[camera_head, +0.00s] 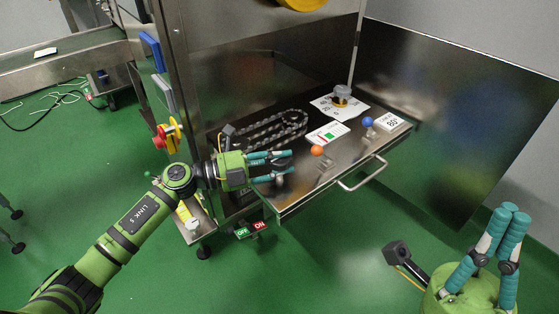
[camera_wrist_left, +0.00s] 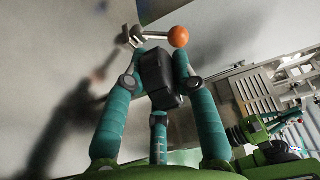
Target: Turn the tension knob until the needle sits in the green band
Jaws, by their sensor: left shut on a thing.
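My left gripper (camera_head: 279,165) reaches in from the left over the near left part of the steel work surface. Its fingers are shut on a black block, which shows between them in the left wrist view (camera_wrist_left: 160,78). The fingers hide it in the head view, and I cannot tell whether it is the tension knob. A white gauge plate (camera_head: 327,133) with red and green marks lies to the right of the fingers; its needle is too small to read. My right gripper (camera_head: 508,213) is at lower right, away from the surface, its fingers pointing up; its opening is unclear.
An orange ball handle (camera_head: 317,150) stands just right of my left fingers, and a blue ball (camera_head: 367,122) further right. A grey knob (camera_head: 342,93) sits on a white plate behind, beside a chain (camera_head: 275,127). A drawer-like handle (camera_head: 362,178) juts from the front edge.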

